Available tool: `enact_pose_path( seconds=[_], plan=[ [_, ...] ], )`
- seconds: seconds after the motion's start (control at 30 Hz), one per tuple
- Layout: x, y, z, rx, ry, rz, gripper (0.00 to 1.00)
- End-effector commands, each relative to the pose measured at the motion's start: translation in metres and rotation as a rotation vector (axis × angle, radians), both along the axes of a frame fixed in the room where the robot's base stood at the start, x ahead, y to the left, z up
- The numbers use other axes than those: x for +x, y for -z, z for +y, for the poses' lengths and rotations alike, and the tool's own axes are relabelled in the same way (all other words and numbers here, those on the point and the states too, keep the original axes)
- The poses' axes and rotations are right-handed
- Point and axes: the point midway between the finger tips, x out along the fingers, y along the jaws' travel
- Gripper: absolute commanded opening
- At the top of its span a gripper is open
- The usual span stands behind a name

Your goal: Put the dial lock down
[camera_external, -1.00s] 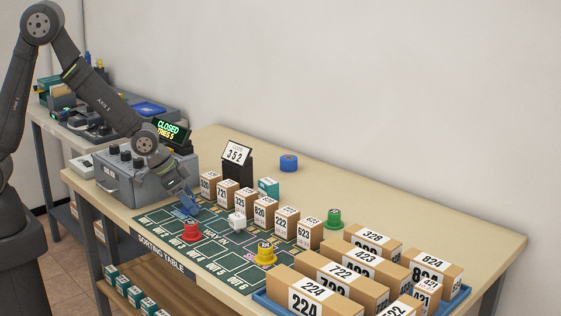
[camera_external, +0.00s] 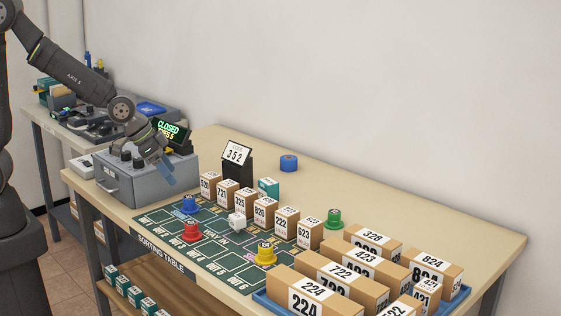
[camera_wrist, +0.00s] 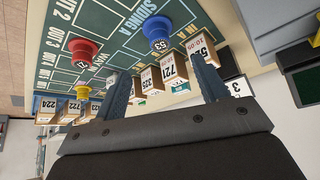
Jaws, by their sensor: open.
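A grey box with several black dials on top (camera_external: 145,165) stands at the left of the table, with a lit sign reading CLOSED, TRIES 5 (camera_external: 172,130) behind it. No separate piece is clearly a dial lock. A blue round piece with a numbered top (camera_external: 190,205) stands upright on the green mat (camera_external: 205,258); it also shows in the wrist view (camera_wrist: 157,36).
A row of numbered boxes (camera_external: 262,212) stands behind. A green piece (camera_external: 334,219) and larger boxes (camera_external: 345,275) are at right.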

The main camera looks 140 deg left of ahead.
Motion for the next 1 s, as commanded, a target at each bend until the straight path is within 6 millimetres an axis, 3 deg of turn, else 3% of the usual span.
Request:
enact_pose_path(
  seconds=[0.2,0.63,0.77,1.0],
  plan=[
    [-0.004,-0.014,-0.007,0.001,0.000,-0.001,0.67],
    [-0.004,-0.015,-0.008,-0.001,0.000,0.001,0.67],
    [-0.003,-0.010,-0.005,-0.001,0.000,0.001,0.67],
    [0.004,0.016,0.007,-0.003,0.000,0.002,0.67]
  ],
)
